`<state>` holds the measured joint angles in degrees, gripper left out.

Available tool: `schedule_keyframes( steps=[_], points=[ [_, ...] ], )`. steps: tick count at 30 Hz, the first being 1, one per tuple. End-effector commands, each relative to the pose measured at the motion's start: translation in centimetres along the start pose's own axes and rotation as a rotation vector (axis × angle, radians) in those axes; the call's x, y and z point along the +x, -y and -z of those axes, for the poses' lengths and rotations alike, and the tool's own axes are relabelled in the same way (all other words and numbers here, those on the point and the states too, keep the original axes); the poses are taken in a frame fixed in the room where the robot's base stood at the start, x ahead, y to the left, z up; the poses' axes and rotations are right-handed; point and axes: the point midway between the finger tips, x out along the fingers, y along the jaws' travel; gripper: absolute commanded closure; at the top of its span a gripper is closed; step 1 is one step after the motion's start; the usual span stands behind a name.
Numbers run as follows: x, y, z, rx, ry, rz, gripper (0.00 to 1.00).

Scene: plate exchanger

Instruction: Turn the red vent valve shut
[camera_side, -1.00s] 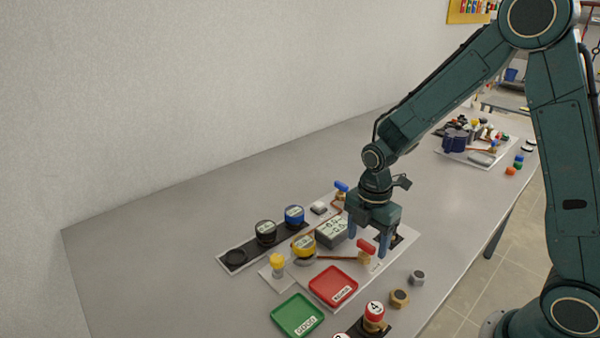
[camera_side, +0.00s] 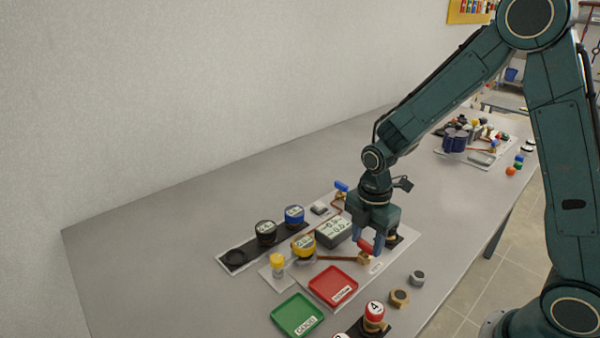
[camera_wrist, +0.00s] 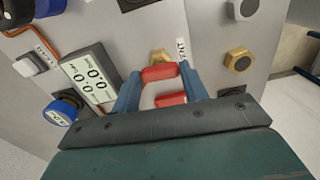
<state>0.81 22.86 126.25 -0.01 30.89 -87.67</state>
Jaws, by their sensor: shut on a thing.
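The red vent valve handle (camera_side: 365,247) sits on a brass body (camera_side: 364,258) at the end of a copper pipe on the grey panel. My gripper (camera_side: 367,242) points down over it, with its blue fingers on either side of the handle. In the wrist view my gripper (camera_wrist: 160,84) is shut on the red handle (camera_wrist: 159,73), which shows as two red parts with a pale part between them. The brass fitting (camera_wrist: 161,56) shows just beyond it.
A red tray (camera_side: 333,286) and a green tray (camera_side: 297,315) lie in front. A grey display box (camera_side: 333,231), a yellow-capped part (camera_side: 277,264) and a yellow-ringed gauge (camera_side: 303,246) stand to the left. A blue handle (camera_side: 341,186) is behind. Hex nuts (camera_side: 399,298) lie at the right front.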

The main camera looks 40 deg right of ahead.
Motion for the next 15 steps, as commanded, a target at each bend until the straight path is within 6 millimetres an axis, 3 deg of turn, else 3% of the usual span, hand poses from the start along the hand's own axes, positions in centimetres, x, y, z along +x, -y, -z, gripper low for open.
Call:
schedule_keyframes(
  steps=[15],
  points=[
    [-0.06, -0.01, 0.00, 0.368, 0.000, 0.000, 0.79]
  ],
)
